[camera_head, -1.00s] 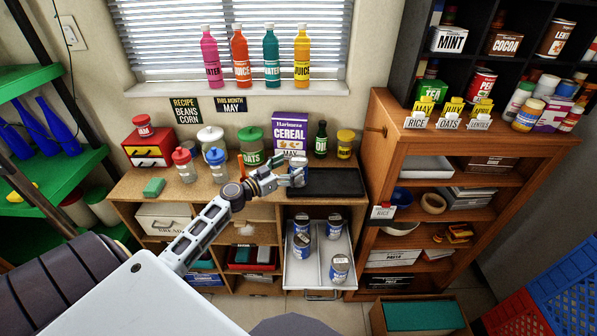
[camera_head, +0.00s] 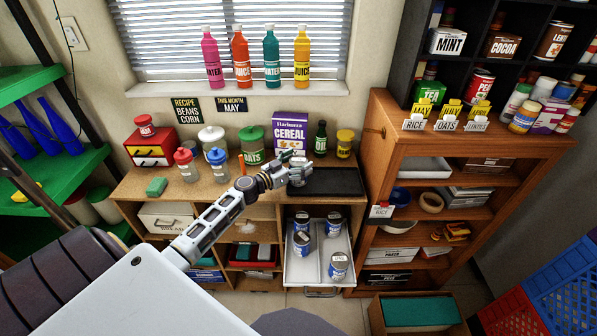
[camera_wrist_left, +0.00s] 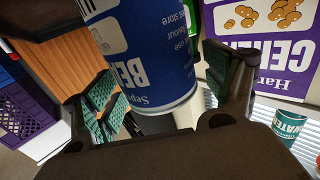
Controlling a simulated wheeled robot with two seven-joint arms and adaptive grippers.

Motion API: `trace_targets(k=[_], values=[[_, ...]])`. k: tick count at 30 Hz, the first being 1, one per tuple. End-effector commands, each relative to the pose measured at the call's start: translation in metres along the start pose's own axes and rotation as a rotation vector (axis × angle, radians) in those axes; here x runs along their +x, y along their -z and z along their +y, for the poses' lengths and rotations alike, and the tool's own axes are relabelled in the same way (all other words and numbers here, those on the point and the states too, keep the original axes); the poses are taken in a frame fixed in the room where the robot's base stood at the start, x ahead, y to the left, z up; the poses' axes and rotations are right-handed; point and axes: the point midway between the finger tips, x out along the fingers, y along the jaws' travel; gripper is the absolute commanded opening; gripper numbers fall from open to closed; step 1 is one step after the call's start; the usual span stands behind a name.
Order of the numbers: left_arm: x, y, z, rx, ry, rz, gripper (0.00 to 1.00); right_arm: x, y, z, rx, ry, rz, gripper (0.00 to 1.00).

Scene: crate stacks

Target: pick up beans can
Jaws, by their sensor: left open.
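My left gripper (camera_head: 290,168) is open at the can. In the wrist view the can shows between the two green-padded fingers of this gripper (camera_wrist_left: 168,88), with a visible gap on each side; whether either pad touches it I cannot tell. My right gripper is not in view.
A cereal box (camera_head: 290,132) stands behind the can and a black tray (camera_head: 333,181) lies to its right. Several similar blue cans, one of them here (camera_head: 338,266), stand in the pulled-out white drawer (camera_head: 312,272) below. Jars (camera_head: 251,146) stand to the left.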

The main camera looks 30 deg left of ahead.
Motion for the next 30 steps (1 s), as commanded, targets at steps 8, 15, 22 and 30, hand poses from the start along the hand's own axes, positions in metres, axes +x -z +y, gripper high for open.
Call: trace_targets(k=[8,15,22,30], values=[[-0.0002,0.0001,0.0000,0.000,0.000,0.000,0.75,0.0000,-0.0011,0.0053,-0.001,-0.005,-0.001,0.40],[-0.0002,0.0002,0.0000,0.000,0.000,0.000,0.44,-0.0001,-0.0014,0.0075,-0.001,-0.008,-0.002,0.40],[0.0002,0.0017,-0.0001,0.001,0.000,0.003,0.21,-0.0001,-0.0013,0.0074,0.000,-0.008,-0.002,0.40],[0.0001,0.0026,-0.0003,0.001,0.000,0.002,0.21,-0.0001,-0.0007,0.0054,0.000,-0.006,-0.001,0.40]])
